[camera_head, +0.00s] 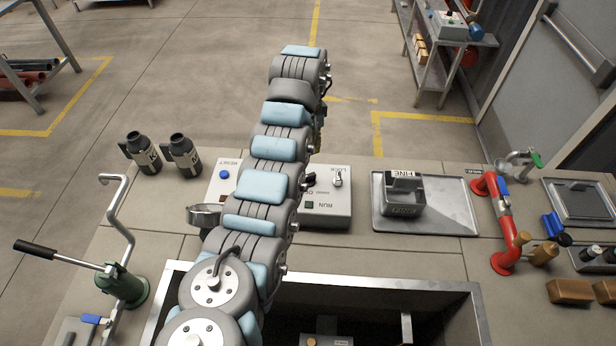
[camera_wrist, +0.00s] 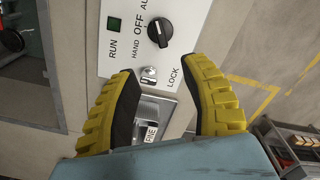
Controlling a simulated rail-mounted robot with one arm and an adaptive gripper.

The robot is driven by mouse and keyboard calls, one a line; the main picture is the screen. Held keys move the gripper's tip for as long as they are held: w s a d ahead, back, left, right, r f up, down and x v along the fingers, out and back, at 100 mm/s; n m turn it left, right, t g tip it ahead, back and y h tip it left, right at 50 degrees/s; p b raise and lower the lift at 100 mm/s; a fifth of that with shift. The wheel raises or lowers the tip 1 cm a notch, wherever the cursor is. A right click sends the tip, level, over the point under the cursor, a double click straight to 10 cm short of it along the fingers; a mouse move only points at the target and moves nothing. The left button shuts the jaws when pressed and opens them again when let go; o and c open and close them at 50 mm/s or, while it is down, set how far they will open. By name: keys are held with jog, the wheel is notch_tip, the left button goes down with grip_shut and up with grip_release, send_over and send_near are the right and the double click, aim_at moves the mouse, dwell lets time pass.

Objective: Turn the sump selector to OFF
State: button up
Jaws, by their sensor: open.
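The selector is a round black knob (camera_wrist: 159,32) on a pale control panel (camera_wrist: 118,62), at the top centre of the wrist view. The words HAND, OFF and AUTO (partly cut off) run beside it; I cannot tell surely which one it points to. A metal key lock (camera_wrist: 149,77) marked LOCK sits below it in that view. My gripper (camera_wrist: 160,67) is open, with its two yellow-and-black fingers apart and nothing between them. The knob lies beyond the fingertips, apart from them.
A green RUN lamp (camera_wrist: 113,25) is on the panel. A metal tray (camera_head: 445,205) with a grey block (camera_head: 402,195) lies right of the panel. A red pipe (camera_head: 500,220) stands farther right.

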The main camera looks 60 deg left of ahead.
aim_at(308, 176)
notch_tip(308, 176, down, 13)
jog(key=shift+r, duration=0.15)
jog(key=shift+f+b, duration=0.7)
jog(key=shift+f, duration=0.65)
grip_shut()
